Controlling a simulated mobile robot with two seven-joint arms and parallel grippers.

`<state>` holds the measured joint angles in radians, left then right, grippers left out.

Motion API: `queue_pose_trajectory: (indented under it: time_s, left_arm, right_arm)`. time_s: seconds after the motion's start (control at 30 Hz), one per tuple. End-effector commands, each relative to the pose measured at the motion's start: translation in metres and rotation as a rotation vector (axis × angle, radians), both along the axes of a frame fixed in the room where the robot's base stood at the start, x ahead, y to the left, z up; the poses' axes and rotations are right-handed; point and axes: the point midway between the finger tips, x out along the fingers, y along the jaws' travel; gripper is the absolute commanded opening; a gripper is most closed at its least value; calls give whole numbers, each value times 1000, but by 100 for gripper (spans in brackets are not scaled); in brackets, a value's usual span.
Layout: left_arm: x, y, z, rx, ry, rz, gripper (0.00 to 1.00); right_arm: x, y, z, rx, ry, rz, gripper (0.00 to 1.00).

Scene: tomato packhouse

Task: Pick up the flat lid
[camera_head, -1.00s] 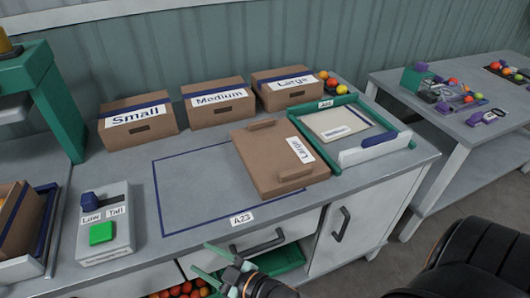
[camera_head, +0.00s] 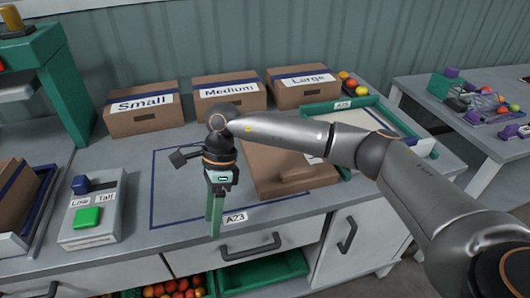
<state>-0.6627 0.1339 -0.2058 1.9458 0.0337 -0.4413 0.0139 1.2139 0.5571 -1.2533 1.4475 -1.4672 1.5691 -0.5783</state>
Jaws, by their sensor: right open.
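The flat lid (camera_head: 262,178) is a brown cardboard panel with raised strips and a "Large" label. My left gripper is not in view.
Boxes labelled Small (camera_head: 143,120), Medium (camera_head: 228,102) and Large (camera_head: 302,95) stand along the back. A green-framed tray (camera_head: 428,147) is at the right. A Low/Tall button unit (camera_head: 92,235) is at the left.

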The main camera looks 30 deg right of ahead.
Motion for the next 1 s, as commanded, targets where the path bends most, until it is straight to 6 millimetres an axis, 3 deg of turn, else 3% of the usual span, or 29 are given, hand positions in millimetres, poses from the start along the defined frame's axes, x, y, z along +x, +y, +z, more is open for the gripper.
queue_pose_trajectory:
  time_s: [0.03, 0.1, 0.2, 0.33, 0.47, 0.8, 1.0]
  left_arm:
    - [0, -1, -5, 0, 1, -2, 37]
    - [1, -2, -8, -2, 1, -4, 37]
    - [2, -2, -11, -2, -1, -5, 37]
    - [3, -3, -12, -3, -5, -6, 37]
    - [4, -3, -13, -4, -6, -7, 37]
    - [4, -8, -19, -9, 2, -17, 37]
    - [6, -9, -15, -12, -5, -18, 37]
  right_arm:
    - [18, -36, 9, -130, -59, 14, 60]
    - [36, -82, 27, -298, -110, 27, 60]
    - [50, -137, 57, -496, -149, 18, 60]
    - [56, -182, 90, -660, -167, -8, 60]
    - [56, -202, 100, -728, -165, -24, 60]
    - [50, -224, 52, -735, -164, -25, 60]
    - [49, -229, 38, -735, -166, -23, 60]
